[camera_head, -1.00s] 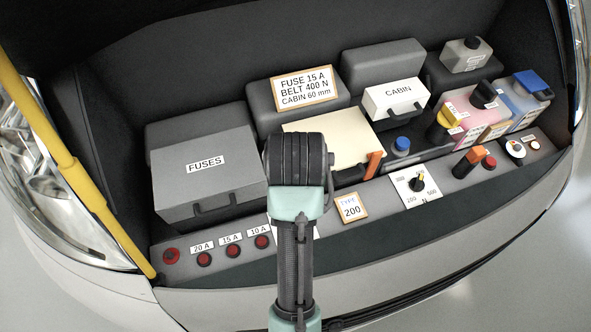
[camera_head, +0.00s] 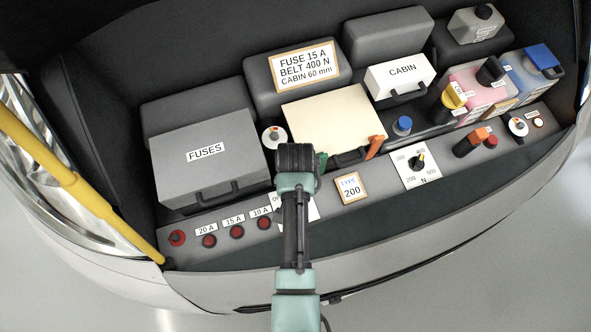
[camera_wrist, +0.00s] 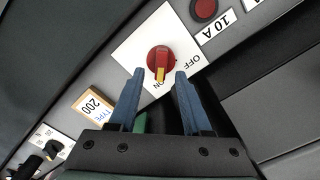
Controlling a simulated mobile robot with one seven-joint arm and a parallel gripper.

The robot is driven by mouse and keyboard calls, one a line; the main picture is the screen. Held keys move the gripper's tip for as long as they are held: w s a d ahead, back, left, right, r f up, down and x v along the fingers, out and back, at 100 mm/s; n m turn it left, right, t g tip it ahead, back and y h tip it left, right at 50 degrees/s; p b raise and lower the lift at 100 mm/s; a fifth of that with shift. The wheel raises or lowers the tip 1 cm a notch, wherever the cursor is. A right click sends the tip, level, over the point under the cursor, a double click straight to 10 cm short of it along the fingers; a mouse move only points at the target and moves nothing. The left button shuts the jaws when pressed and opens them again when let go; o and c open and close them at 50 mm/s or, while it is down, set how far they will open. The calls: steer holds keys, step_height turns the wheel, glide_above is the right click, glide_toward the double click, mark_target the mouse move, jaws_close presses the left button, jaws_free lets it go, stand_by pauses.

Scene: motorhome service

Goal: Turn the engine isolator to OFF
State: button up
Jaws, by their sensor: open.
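The engine isolator (camera_wrist: 159,62) is a red rotary knob with a yellow pointer, on a white plate (camera_wrist: 130,48) marked OFF and ON. In the wrist view its pointer is at the ON mark, and OFF is to the upper right. My gripper (camera_wrist: 160,73) is open, its two blue fingers reaching toward the knob, one tip on each side of its lower part in the picture. I cannot tell whether they touch it. In the head view my arm hides the knob, and only edges of the white plate (camera_head: 313,210) show.
Red buttons marked 20 A, 15 A and 10 A (camera_head: 264,223) are left of the plate. The TYPE 200 card (camera_head: 351,187) and a black tension dial (camera_head: 418,161) are to the right. A grey FUSES box (camera_head: 208,150) and a cream lid (camera_head: 330,120) stand behind.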

steer(key=shift+f, duration=0.85)
jaws_close()
